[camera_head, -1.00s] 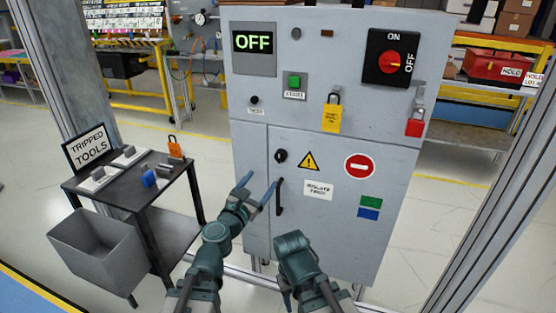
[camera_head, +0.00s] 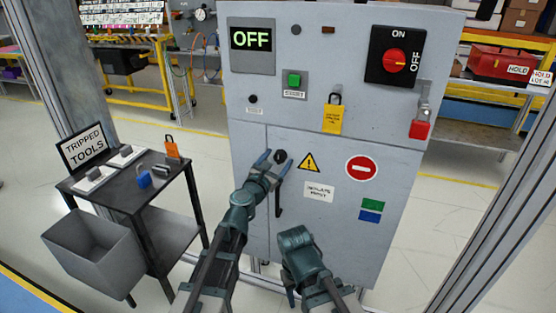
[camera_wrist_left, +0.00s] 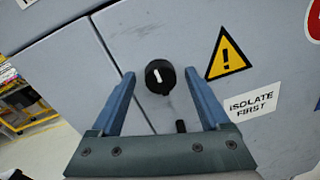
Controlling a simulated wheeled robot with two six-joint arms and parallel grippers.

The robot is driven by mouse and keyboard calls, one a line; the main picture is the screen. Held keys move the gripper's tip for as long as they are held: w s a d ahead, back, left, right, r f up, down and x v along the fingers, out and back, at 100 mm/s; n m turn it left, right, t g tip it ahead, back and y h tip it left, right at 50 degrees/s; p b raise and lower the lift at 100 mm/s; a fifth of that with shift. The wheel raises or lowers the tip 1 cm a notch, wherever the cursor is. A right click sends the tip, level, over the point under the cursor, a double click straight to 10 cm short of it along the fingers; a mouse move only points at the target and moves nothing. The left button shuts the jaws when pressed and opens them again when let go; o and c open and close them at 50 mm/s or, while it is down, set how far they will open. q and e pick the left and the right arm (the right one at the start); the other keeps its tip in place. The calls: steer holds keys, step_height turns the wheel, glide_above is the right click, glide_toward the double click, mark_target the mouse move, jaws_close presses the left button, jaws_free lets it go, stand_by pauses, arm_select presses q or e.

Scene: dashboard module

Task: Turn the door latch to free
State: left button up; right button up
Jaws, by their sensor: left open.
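The door latch is a round black knob with a white mark. It sits on the grey cabinet door (camera_head: 330,225) and shows as the latch (camera_head: 281,156) in the head view. In the left wrist view the latch (camera_wrist_left: 160,76) lies between and just beyond my open fingertips, its white mark close to upright with a slight tilt. My left gripper (camera_head: 275,159) is open and empty in front of the latch; it also shows in the left wrist view (camera_wrist_left: 160,85). I cannot tell whether the fingers touch the knob. My right gripper (camera_head: 292,292) is low in front of the cabinet, its fingers mostly hidden.
A black door handle (camera_head: 279,200) is just below the latch. A red switch (camera_head: 396,61) points toward OFF, and the display (camera_head: 251,40) reads OFF. Padlocks hang on the cabinet. A black tool table (camera_head: 118,192) and a grey bin (camera_head: 95,250) stand at left.

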arm_select(q)
jaws_close()
stand_by(0.4)
steer(key=m, duration=0.4)
steer(key=shift+s+d+m, duration=0.1)
steer(key=shift+m, duration=0.2)
steer(key=m+p, duration=0.1)
steer(key=m, duration=0.7)
steer(key=shift+d+m+y, duration=0.1)
steer(key=shift+m+y, duration=0.3)
steer(key=shift+f+m, duration=0.1)
steer(key=shift+m, duration=1.8)
